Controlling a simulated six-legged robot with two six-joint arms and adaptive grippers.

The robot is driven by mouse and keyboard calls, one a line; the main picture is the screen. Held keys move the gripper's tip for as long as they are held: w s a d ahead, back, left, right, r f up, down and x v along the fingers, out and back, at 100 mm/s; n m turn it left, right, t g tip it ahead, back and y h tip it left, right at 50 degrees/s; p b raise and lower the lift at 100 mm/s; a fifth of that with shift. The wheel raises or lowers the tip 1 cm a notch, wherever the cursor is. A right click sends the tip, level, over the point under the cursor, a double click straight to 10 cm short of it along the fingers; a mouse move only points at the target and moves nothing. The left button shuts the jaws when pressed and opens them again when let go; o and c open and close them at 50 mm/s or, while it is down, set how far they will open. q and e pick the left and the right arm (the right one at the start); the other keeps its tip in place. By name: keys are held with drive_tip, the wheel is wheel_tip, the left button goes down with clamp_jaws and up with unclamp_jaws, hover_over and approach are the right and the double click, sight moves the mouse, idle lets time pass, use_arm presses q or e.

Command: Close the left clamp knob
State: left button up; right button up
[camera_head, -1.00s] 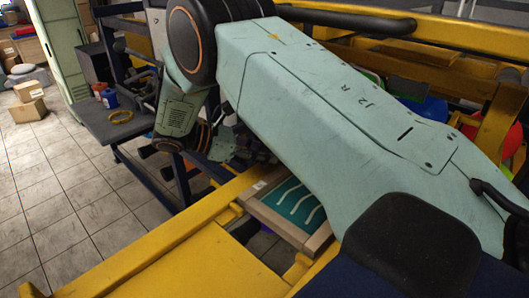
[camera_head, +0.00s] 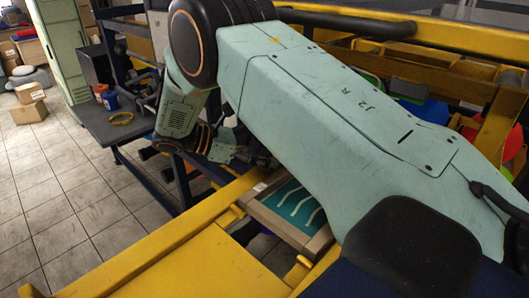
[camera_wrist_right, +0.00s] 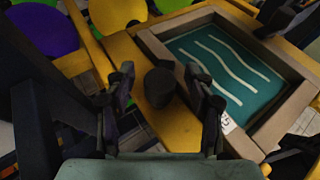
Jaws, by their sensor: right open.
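A dark, rounded clamp knob (camera_wrist_right: 160,87) stands on the yellow frame beside the wooden-edged printing screen (camera_wrist_right: 274,128). My right gripper (camera_wrist_right: 161,80) is open, with one finger on each side of the knob in the right wrist view. I cannot tell whether either finger touches it. In the head view, my right gripper (camera_head: 262,160) is partly hidden behind my arm, low near the yellow rail. The screen (camera_head: 262,213) shows there too, teal with pale wavy lines. The knob cannot be made out in the head view. My left gripper is not in view.
The yellow frame (camera_head: 160,240) runs along the front. A dark side table (camera_head: 115,125) with a blue cup and a yellow ring stands at the left.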

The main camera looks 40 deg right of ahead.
sight(265, 152)
wheel_tip(265, 152, up, 10)
idle(0.5)
drive_tip(key=shift+s+f, duration=0.1)
drive_tip(key=shift+f, duration=0.05)
idle(0.3)
